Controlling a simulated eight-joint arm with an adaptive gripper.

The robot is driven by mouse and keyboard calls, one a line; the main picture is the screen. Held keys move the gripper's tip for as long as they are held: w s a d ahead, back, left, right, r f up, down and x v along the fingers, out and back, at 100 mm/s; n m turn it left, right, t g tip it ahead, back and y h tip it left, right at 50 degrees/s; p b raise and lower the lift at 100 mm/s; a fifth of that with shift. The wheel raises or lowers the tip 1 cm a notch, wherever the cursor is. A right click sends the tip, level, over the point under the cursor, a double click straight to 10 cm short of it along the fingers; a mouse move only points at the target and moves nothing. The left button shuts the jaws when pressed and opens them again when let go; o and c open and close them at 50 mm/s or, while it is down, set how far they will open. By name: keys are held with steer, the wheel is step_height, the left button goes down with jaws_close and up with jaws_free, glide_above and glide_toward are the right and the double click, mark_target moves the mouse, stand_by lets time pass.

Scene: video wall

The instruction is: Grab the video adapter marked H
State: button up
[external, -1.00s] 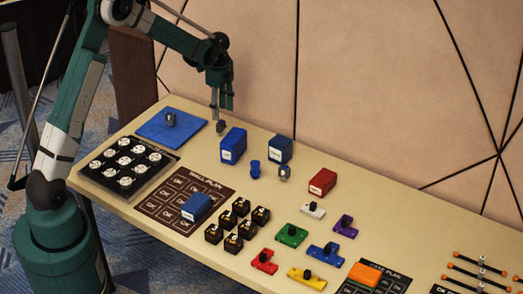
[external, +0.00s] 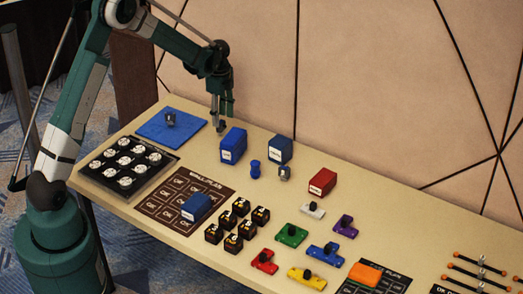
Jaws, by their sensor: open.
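Small grey adapter-like pieces are on the table, too small to read any letter H. One grey piece (external: 221,132) is right below my gripper (external: 218,122), beside the left blue box. A second grey piece (external: 284,172) stands in front of the right blue box, and a third (external: 170,119) is on the blue mat (external: 150,131). My gripper points down and is open. Its fingertips are close to the first piece; I cannot tell whether they touch it or are around it.
Two blue boxes (external: 233,146) (external: 280,149) and a red box (external: 322,182) stand near the gripper. A small blue cylinder (external: 255,168) is between them. A black tray of round white pieces (external: 125,165), a wall plan board (external: 166,212) and several black cubes (external: 241,206) lie in front.

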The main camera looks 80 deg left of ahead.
mark_target(221, 122)
steer(key=shift+s+a+f+b, duration=0.1)
steer(key=shift+f+b, duration=0.25)
steer(key=shift+f, duration=1.9)
steer(key=c, duration=0.9)
